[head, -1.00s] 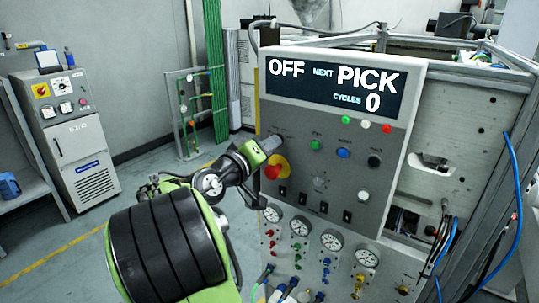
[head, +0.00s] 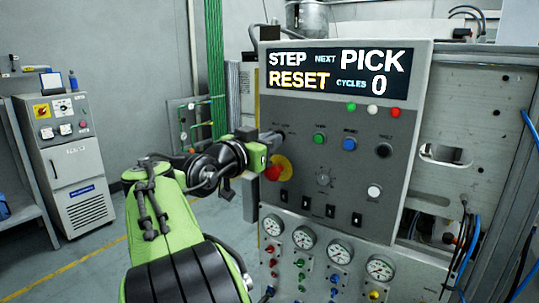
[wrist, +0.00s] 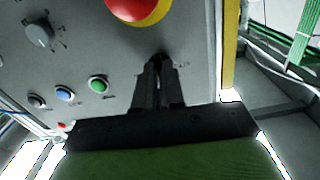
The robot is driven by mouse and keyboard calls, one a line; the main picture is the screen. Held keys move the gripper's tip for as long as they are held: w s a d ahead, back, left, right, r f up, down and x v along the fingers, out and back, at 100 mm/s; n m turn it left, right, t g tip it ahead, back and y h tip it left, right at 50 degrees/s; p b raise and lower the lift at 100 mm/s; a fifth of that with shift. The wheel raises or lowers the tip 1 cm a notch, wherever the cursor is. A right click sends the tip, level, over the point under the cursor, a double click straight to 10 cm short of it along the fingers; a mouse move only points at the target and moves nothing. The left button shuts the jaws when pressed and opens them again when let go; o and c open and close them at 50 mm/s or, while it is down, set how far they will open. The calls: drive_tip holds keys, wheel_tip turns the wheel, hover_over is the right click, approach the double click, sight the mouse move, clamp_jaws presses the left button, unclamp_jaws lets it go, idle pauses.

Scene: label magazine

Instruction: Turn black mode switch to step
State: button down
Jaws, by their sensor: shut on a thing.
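My gripper (head: 277,138) reaches to the upper left of the grey control panel (head: 300,205). In the wrist view its dark fingers (wrist: 158,64) come together at the panel face, shut on the black mode switch, which they hide almost wholly. The display (head: 330,83) at the top of the panel reads STEP and RESET at left, NEXT PICK and CYCLES 0 at right.
A red emergency button (head: 273,173) on a yellow base sits just below my gripper. Green (head: 319,139), blue (head: 349,144) and black (head: 384,151) controls lie to its right. Gauges (head: 304,237) line the lower panel. A grey cabinet (head: 68,150) stands far left.

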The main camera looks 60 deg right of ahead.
drive_tip(key=shift+m+b, duration=1.15)
drive_tip(key=shift+m, duration=0.55)
drive_tip(key=c, duration=1.2)
unclamp_jaws()
drive_tip(key=shift+c, duration=0.2)
